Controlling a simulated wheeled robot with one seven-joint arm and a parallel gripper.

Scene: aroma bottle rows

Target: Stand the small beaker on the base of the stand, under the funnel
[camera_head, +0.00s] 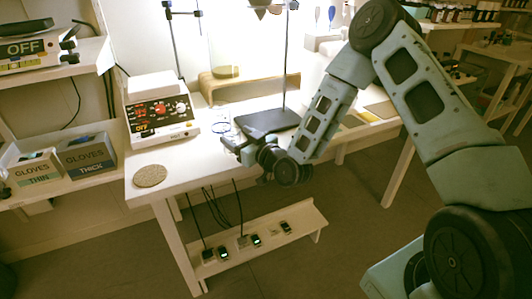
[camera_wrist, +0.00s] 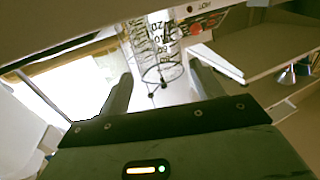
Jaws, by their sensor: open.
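The small beaker (camera_wrist: 160,62) is clear glass with dark graduation marks; it shows between and beyond my fingertips in the wrist view. In the head view a faint glass outline, likely this beaker (camera_head: 221,122), stands on the table left of the stand base. My gripper (camera_head: 232,140) is open at the table's front edge, close to the glass; it also shows in the wrist view (camera_wrist: 162,82). I cannot tell if the fingers touch the beaker. The stand has a black flat base (camera_head: 262,122) and an upright rod (camera_head: 287,65). The funnel (camera_head: 262,9) is partly cut off at the top.
A hotplate-like device (camera_head: 160,110) stands left on the table (camera_head: 190,170), with a round cork mat (camera_head: 150,176) in front. The stand base's visible top looks clear.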

